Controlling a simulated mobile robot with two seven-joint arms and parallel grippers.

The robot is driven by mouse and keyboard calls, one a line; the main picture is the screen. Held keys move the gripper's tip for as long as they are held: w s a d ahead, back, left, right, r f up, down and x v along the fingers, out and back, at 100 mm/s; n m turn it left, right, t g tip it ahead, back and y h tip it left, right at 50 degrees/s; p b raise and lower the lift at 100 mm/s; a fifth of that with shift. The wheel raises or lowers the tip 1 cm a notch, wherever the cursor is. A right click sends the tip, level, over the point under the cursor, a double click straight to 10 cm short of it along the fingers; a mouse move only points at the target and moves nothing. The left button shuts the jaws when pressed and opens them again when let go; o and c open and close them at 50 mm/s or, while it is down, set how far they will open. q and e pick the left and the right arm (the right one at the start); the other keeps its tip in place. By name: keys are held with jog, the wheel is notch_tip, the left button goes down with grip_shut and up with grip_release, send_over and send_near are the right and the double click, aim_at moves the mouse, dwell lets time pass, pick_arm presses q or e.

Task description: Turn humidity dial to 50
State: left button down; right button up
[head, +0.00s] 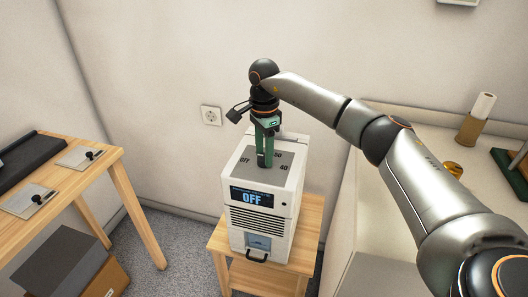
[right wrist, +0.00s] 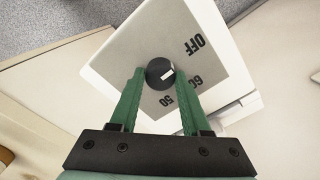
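The white dehumidifier-like box (head: 264,220) stands on a small wooden table, and its front display (head: 252,197) reads OFF. Its grey top panel (right wrist: 205,60) carries the labels OFF, 60 and 50 in the right wrist view. The round black dial (right wrist: 159,72) has a white mark on its right side. My right gripper (head: 265,162) points down over the top panel and hides the dial in the head view. In the right wrist view its green fingers (right wrist: 160,80) are apart, one on each side of the dial; contact cannot be told. My left gripper is not in view.
The small wooden table (head: 222,240) stands near the wall with a socket (head: 211,115). A larger wooden table (head: 92,172) with panels is at left. A pale counter (head: 345,215) is close on the right, partly behind my right arm.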

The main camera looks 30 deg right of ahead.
grip_shut()
